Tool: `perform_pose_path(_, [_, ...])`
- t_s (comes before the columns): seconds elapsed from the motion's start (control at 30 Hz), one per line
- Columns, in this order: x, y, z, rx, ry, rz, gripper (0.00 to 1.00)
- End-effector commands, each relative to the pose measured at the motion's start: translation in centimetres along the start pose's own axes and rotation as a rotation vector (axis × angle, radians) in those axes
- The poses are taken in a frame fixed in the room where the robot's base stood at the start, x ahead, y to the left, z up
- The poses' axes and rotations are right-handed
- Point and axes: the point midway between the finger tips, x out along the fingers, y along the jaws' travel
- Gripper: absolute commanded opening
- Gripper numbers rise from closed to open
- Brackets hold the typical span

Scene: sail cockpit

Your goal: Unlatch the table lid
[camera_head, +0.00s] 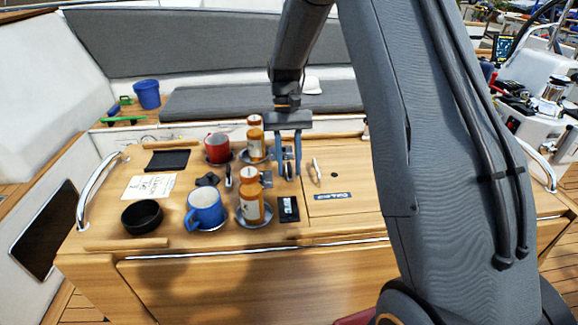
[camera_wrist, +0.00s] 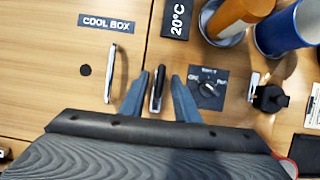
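The wooden table lid (camera_head: 350,205) lies flat and closed, with a "COOL BOX" label (camera_wrist: 107,23) and a slim metal handle (camera_wrist: 110,73). A small dark and silver latch (camera_wrist: 157,90) sits beside the lid's edge seam, pointing lengthwise. My gripper (camera_wrist: 160,77) is over it with blue fingers spread, one on each side. Gaps show between latch and fingers in the wrist view; I cannot tell the height. In the head view my gripper (camera_head: 288,172) points down at the table, and its fingers partly hide the latch.
A rotary switch panel (camera_wrist: 208,83) is close to the right finger. Orange bottles (camera_head: 250,195), a blue mug (camera_head: 205,207), a red mug (camera_head: 217,148) and a black bowl (camera_head: 142,215) stand left of my gripper. A "20°C" display (camera_wrist: 178,18) lies by the seam.

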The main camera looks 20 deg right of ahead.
Motion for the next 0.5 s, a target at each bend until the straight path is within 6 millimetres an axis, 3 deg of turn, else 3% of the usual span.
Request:
perform_pose_path(0.3, [-4.8, 0.0, -0.2, 0.000, 0.005, -0.001, 0.28])
perform_pose_path(0.5, [-6.9, 0.0, -0.1, 0.000, 0.002, 0.000, 0.28])
